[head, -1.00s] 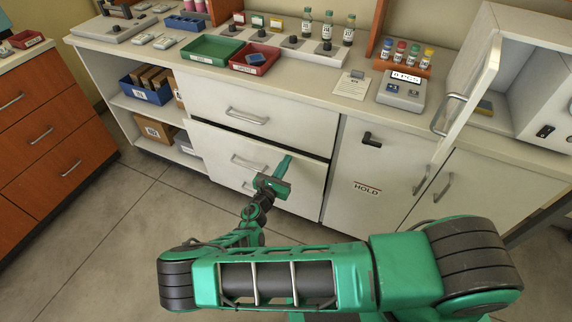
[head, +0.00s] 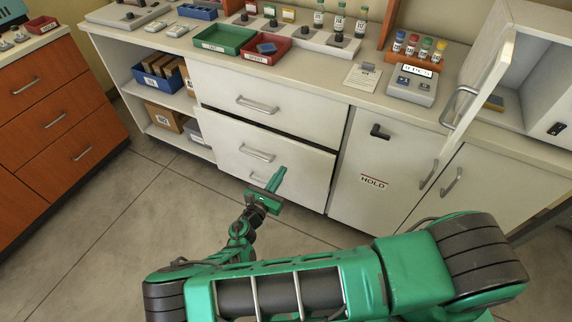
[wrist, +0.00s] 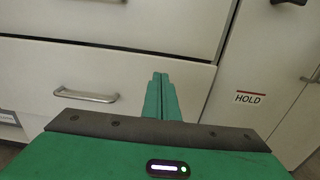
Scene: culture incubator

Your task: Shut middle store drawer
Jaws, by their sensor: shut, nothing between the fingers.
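The middle store drawer (head: 225,146) is a pale front in the white cabinet, below a similar top drawer (head: 300,110). It has a grey bar handle (head: 257,153), also seen in the wrist view (wrist: 87,95). A dark gap shows along its upper edge in the head view, so it appears slightly out. My gripper (head: 281,170) is shut and empty, in front of the drawer's lower part and right of the handle. In the wrist view its fingertips (wrist: 160,75) point at the drawer front, right of the handle. I cannot tell whether they touch it.
A cupboard door marked HOLD (head: 373,182) stands right of the drawers. Open shelves with boxes (head: 165,115) are at left. An orange drawer unit (head: 55,122) stands further left. The floor (head: 110,220) before the cabinet is clear.

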